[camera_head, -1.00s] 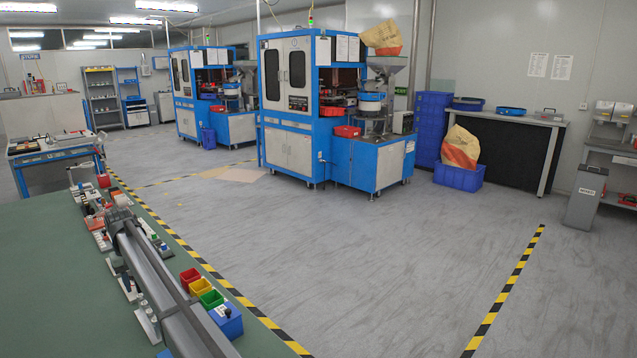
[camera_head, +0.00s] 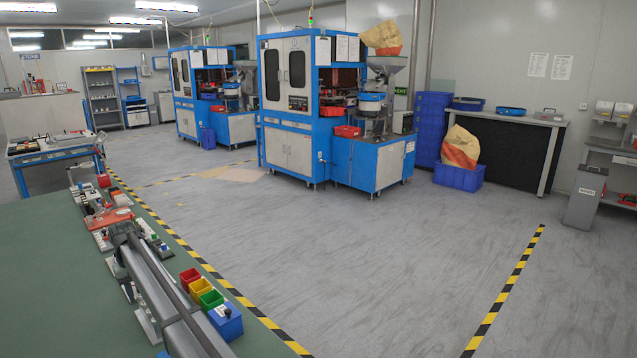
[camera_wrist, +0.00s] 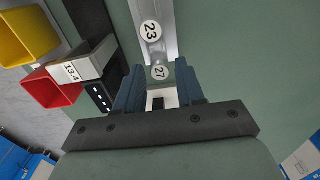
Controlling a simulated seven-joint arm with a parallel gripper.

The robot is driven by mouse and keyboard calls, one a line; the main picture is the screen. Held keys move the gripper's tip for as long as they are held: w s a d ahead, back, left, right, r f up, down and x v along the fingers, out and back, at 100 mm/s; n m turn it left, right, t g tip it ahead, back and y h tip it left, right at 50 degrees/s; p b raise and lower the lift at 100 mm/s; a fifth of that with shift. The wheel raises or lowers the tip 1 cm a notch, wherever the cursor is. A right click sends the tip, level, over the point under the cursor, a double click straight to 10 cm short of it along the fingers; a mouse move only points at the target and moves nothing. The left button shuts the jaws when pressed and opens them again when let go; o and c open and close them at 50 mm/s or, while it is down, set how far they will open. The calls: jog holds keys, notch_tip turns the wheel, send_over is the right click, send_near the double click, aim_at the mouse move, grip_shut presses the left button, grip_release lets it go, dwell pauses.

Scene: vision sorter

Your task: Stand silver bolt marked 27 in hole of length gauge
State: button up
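In the wrist view, a round white tag marked 27 (camera_wrist: 160,72) lies between the blue fingertips of my gripper (camera_wrist: 160,78). The silver bolt itself is hard to make out under the tag. The fingers stand apart, one on each side of the tag, and no contact shows. A white piece with a black square (camera_wrist: 167,92) shows between the fingers nearer the palm. A second tag marked 23 (camera_wrist: 151,31) sits just beyond, on a silver rail (camera_wrist: 158,50). I cannot surely pick out the length gauge or its hole in either view.
A grey block labelled 13.4 (camera_wrist: 72,71) and a black part with pale dots (camera_wrist: 100,96) stand close left of my fingers. Red (camera_wrist: 52,90) and yellow (camera_wrist: 24,36) bins lie beyond. The green bench (camera_head: 50,280) is clear at left in the head view.

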grip_shut()
jog(key=shift+r, duration=0.2)
jog(key=shift+r, duration=2.95)
